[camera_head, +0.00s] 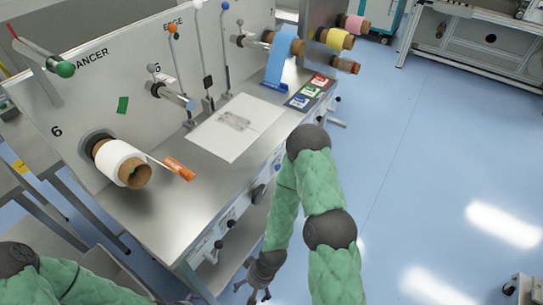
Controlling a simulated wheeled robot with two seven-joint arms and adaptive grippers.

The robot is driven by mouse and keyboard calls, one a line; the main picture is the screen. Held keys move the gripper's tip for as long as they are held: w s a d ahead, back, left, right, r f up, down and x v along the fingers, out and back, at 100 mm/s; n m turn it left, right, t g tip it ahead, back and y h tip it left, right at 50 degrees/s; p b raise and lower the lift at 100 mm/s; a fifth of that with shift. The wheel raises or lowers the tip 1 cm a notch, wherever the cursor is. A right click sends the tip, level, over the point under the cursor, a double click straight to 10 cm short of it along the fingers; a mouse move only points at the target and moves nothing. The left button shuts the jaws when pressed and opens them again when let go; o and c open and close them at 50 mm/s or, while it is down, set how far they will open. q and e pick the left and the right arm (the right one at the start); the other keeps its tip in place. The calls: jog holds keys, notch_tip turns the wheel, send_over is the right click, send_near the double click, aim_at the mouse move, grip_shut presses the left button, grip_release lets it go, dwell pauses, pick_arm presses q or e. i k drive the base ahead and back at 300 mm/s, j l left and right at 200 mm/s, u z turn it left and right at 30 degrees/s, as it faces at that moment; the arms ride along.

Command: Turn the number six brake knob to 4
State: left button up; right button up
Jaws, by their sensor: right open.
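Dark knobs sit on the front face of the steel bench, among them a lower left knob (218,244) and a larger knob (258,192) farther along. Their numbers and dial marks are too small to read, so I cannot tell which is the number six brake knob or its setting. The panel carries a "6" beside a white roll (118,160). My right gripper (258,291) points down, open and empty, in front of and below the lower left knob, apart from it. My left arm enters at the lower left; only a dark bit of its gripper (184,301) seems to show at the bottom edge.
The steel bench top (165,215) holds a white sheet (235,126) and coloured cards (309,92). Blue, yellow and pink rolls stand farther back.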

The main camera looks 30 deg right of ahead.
aim_at(231, 224)
jog(key=l+z, duration=0.1)
jog(key=z, duration=1)
jog(key=k+j+u, duration=0.1)
jog(key=j, duration=0.15)
jog(key=k+j+u, duration=0.1)
jog(key=j, duration=0.2)
